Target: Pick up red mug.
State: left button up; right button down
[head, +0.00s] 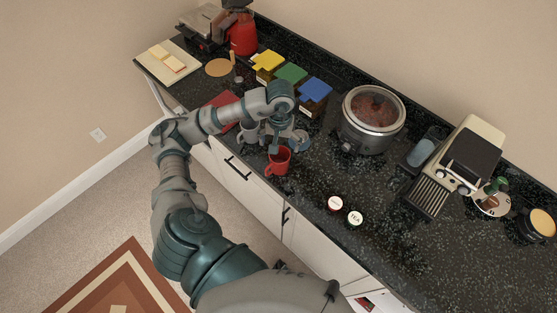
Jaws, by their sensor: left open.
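The red mug (278,162) stands upright at the front edge of the dark speckled counter (305,180). My left gripper (275,147) is directly above the mug, with its fingers open and pointing down at the rim. Part of the mug's rim is hidden behind the fingers, and I cannot tell whether they touch it. My right gripper is not in view.
A red flat item (222,99) lies behind my left arm. Yellow, green and blue lidded boxes (290,75) stand at the back. A slow cooker (372,118), an espresso machine (458,160) and two round-lidded jars (355,217) are to the right.

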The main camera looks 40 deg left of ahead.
pick_arm(q)
send_near(280, 162)
jog(key=shift+s+d, duration=0.95)
jog(key=shift+d, duration=0.1)
jog(key=shift+d+f+p, duration=0.25)
jog(key=shift+f+p, duration=0.1)
jog(key=shift+f, duration=0.25)
jog(key=f, duration=0.1)
jog(key=a+f, duration=0.1)
jog(key=f, duration=0.1)
jog(key=f+p, duration=0.1)
jog(key=shift+a+f, duration=0.55)
jog(key=shift+f, duration=0.2)
jog(key=shift+d+r, duration=0.15)
jog(key=shift+d, duration=0.15)
jog(key=c, duration=0.5)
jog(key=shift+d, duration=0.15)
jog(key=c, duration=0.8)
jog(key=shift+c, duration=0.4)
